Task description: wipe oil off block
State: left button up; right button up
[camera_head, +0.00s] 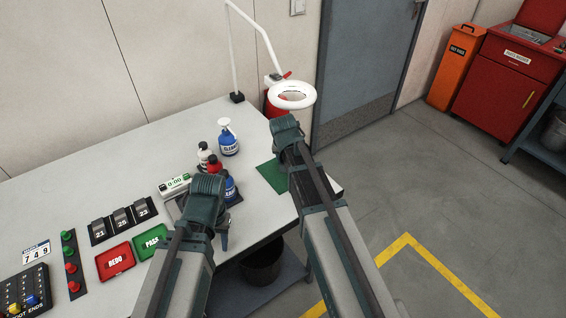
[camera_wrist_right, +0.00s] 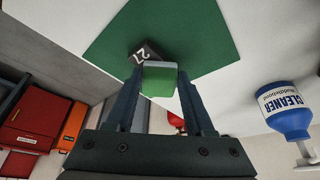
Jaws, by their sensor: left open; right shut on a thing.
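A dark block marked 27 (camera_wrist_right: 147,50) sits on a green mat (camera_wrist_right: 195,30) in the right wrist view. My right gripper (camera_wrist_right: 161,75) is shut on a small green pad with a pale edge (camera_wrist_right: 160,84). The pad is right by the block and overlaps it in the picture; I cannot tell whether they touch. Any oil is too small to tell. In the head view the green mat (camera_head: 269,176) shows beside my right arm, which hides the block and the pad. My left gripper (camera_head: 223,236) is open near the table's front edge, its fingers partly hidden by its own wrist.
A blue cleaner bottle (camera_head: 229,140) and other bottles stand left of the mat. A ring lamp (camera_head: 292,96) hangs behind my right wrist. A red REDO tray (camera_head: 116,260) and green PASS tray (camera_head: 152,241) lie at the left. A bin (camera_head: 262,265) stands below the table edge.

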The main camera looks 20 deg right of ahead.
jog(key=shift+d, duration=0.25)
jog(key=shift+w+d, duration=0.25)
jog(key=shift+d, duration=0.3)
jog(key=shift+w+d, duration=0.2)
jog(key=shift+d, duration=0.3)
pick_arm(q)
jog(key=shift+a, duration=0.1)
pick_arm(e)
jog(key=shift+d+r, duration=0.1)
pick_arm(q)
jog(key=shift+f, duration=0.15)
pick_arm(e)
jog(key=shift+d+f, duration=0.1)
jog(key=shift+f, duration=0.1)
